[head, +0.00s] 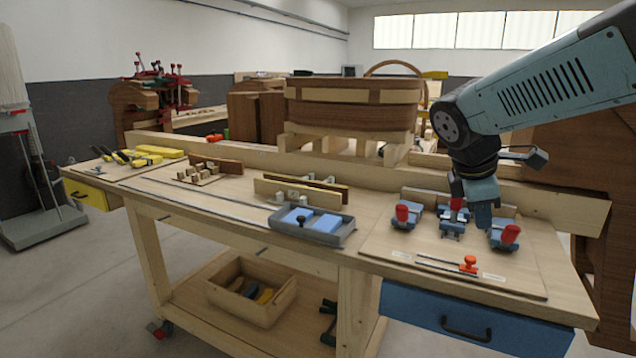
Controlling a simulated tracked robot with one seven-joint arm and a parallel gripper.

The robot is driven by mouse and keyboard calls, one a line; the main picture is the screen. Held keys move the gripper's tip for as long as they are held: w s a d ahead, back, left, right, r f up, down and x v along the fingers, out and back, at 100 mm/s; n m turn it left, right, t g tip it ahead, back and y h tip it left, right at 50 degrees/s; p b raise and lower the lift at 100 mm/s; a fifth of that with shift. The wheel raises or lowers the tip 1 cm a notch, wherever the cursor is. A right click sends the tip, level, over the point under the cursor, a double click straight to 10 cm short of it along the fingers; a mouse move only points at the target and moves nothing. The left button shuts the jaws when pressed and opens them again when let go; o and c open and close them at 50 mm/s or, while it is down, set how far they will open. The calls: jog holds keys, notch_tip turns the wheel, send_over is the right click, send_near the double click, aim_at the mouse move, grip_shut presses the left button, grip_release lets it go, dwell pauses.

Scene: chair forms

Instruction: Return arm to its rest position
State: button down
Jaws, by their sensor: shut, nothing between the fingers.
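My arm (545,90) reaches in from the upper right of the head view and bends down at the wrist. My gripper (484,216) points down over the right part of the wooden workbench (150,200). It is shut and empty, among blue clamps with red handles. One clamp (405,215) is to its left, one (453,218) just beside it, and one (504,236) to its right. I cannot tell whether the fingertips touch any clamp.
A grey tray (340,236) with blue blocks is mid-bench. Wooden strips (300,192) stand behind it. A red-knobbed tool (468,264) lies near the front right. A large wooden form (350,105) rises behind the bench. A blue drawer (470,320) hangs below. Bare bench lies at left centre.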

jog(key=s+a+m+t+y, duration=0.3)
jog(key=s+a+m, duration=0.3)
jog(key=s+m, duration=0.4)
jog(key=shift+a+m+y, duration=0.15)
jog(key=shift+m+y, duration=0.65)
jog(key=shift+m, duration=1.5)
